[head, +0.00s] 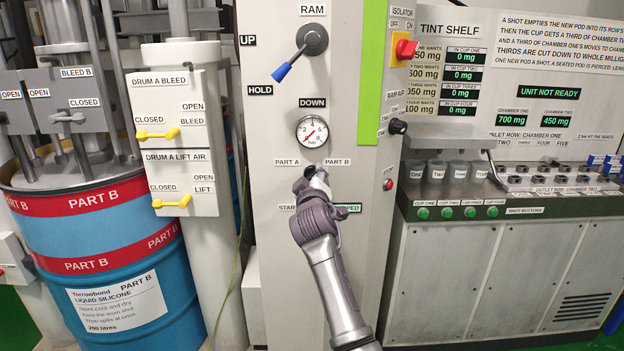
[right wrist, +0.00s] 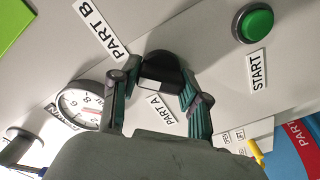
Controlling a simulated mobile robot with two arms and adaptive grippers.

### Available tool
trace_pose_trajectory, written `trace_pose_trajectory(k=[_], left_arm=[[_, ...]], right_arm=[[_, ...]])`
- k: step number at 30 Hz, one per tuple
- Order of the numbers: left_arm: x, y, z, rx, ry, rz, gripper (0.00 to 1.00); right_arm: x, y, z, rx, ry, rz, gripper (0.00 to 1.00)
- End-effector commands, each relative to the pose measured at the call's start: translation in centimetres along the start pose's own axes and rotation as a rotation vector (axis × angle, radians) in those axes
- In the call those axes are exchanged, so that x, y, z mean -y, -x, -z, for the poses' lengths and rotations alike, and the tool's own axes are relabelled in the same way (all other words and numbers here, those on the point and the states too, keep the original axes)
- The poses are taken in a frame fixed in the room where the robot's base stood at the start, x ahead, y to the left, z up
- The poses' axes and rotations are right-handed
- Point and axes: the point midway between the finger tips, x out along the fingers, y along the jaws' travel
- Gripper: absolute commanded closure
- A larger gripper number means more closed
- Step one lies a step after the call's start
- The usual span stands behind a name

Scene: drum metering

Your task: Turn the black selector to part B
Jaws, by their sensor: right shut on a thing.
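The black selector (right wrist: 161,68) sits on the grey panel between the PART A label (right wrist: 163,108) and the PART B label (right wrist: 99,31) in the right wrist view. My right gripper (right wrist: 158,78) is shut on it, one finger on each side. In the head view my right gripper (head: 317,180) covers the selector, just below the PART A (head: 286,162) and PART B (head: 337,162) labels. Which label the selector points to cannot be told. My left gripper is not in view.
A pressure gauge (head: 314,132) is just above the gripper, and the ram lever (head: 298,52) higher up. A green START button (right wrist: 255,23) is near in the right wrist view. A red button (head: 388,185) and red-yellow isolator (head: 403,49) are to the right.

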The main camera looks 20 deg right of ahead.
Motion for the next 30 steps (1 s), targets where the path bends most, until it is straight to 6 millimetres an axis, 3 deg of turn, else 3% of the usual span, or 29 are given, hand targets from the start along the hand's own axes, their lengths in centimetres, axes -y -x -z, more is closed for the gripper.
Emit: trace_pose_trajectory(k=[2,3,7,20,30], left_arm=[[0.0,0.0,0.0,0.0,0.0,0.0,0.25],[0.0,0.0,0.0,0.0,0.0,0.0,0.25],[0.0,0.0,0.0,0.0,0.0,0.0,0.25],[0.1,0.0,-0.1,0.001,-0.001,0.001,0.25],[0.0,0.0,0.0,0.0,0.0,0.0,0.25]], right_arm=[[0.2,0.0,-0.2,0.004,-0.003,0.004,0.89],[0.2,0.0,-0.2,0.004,-0.003,0.004,0.48],[0.1,0.0,-0.1,0.003,-0.002,0.003,0.29],[0.1,0.9,-0.1,0.0,0.0,0.001,0.29],[0.2,7.4,-0.1,0.0,-0.002,0.003,0.29]])
